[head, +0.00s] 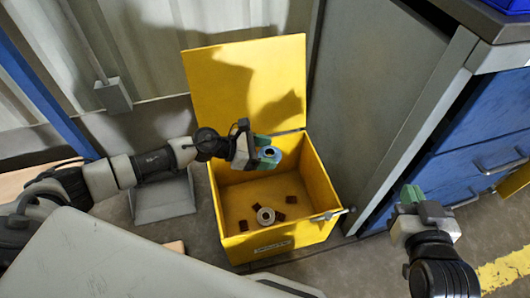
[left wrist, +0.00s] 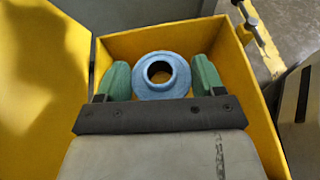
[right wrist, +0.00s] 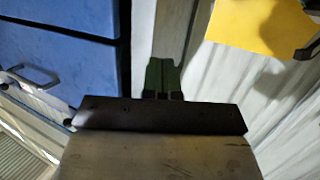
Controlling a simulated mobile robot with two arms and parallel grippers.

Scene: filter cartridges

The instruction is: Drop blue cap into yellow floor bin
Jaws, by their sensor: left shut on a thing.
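The blue cap (left wrist: 161,75) is a round ring with a dark centre hole. It sits between the green fingers of my left gripper (left wrist: 161,80), which is shut on it. In the head view the cap (head: 268,155) is above the opening of the yellow floor bin (head: 323,218), near its back. The bin's lid (head: 245,85) is up. My right gripper (head: 411,194) is to the right of the bin, in front of the blue drawers. In the right wrist view its green fingers (right wrist: 162,77) are together with nothing between them.
Inside the bin lie a pale ring (head: 265,216) and several small dark red pieces (head: 243,225). A grey cabinet with blue drawers (head: 480,140) stands to the right. A metal dustpan-like piece (head: 163,200) stands left of the bin. A corrugated wall is behind.

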